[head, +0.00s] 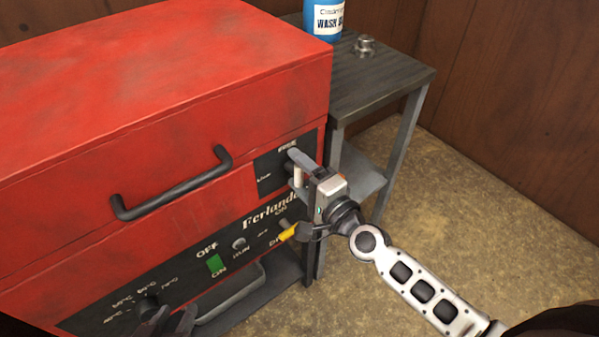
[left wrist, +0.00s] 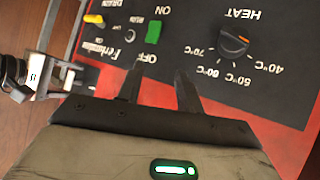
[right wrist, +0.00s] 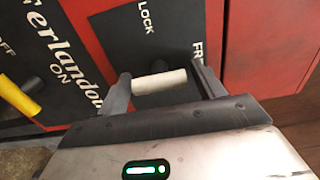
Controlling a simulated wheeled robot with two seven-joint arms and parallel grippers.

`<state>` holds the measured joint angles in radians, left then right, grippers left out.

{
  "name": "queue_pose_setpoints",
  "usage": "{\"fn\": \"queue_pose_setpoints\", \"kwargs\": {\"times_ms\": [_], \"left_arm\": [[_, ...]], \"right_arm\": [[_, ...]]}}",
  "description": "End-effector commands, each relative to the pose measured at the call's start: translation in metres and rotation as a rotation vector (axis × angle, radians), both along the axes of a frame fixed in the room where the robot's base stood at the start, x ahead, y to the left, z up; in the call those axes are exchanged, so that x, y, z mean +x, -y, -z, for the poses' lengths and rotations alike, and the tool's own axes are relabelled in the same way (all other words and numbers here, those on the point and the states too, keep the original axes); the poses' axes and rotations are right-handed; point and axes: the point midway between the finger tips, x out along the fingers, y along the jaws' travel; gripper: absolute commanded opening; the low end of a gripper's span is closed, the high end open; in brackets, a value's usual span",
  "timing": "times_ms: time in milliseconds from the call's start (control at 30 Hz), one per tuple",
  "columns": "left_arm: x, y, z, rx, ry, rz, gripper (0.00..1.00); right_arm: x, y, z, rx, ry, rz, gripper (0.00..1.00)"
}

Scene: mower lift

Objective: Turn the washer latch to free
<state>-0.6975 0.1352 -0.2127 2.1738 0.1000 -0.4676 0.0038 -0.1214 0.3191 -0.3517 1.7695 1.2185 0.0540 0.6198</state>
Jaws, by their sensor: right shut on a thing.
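The washer latch has a pale cylindrical handle (right wrist: 160,82) on a black plate marked LOCK and, partly hidden, FREE. In the head view the latch plate (head: 268,170) is at the right end of the red washer's front. My right gripper (right wrist: 166,88) is shut on the latch handle, with a finger at each end of it. In the head view my right gripper (head: 298,172) covers most of the latch, so its exact angle is hard to tell. My left gripper (left wrist: 162,82) is open and empty before the lower control panel, near the green switch (left wrist: 153,32).
The red washer (head: 150,100) has a black bar handle (head: 175,190). A heat knob (left wrist: 236,42) and a yellow lever (head: 288,233) sit on its panel. A dark side table (head: 385,85) holds a blue bottle (head: 324,20). Floor at the right is clear.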

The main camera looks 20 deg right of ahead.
Motion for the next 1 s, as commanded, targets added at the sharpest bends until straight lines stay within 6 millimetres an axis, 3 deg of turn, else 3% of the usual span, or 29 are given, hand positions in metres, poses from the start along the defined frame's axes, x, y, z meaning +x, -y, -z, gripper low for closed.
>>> {"fn": "queue_pose_setpoints", "kwargs": {"times_ms": [33,100,367,533,1000], "left_arm": [[0.0,0.0,0.0,0.0,0.001,0.0,0.36],[0.0,0.0,-0.001,0.0,0.002,0.0,0.36],[0.003,0.0,-0.002,0.0,0.009,0.0,0.36],[0.005,0.0,-0.002,-0.001,0.013,-0.001,0.36],[0.005,0.002,0.007,-0.02,0.028,-0.003,0.36]], "right_arm": [[-0.001,0.0,0.001,0.006,-0.004,0.0,0.71],[-0.001,0.0,0.001,0.005,-0.004,0.0,0.86],[-0.001,0.0,0.001,0.002,-0.002,0.0,0.86],[-0.012,0.004,0.002,0.001,-0.004,0.0,0.86],[-0.112,0.04,0.005,-0.002,-0.008,-0.004,0.86]]}}
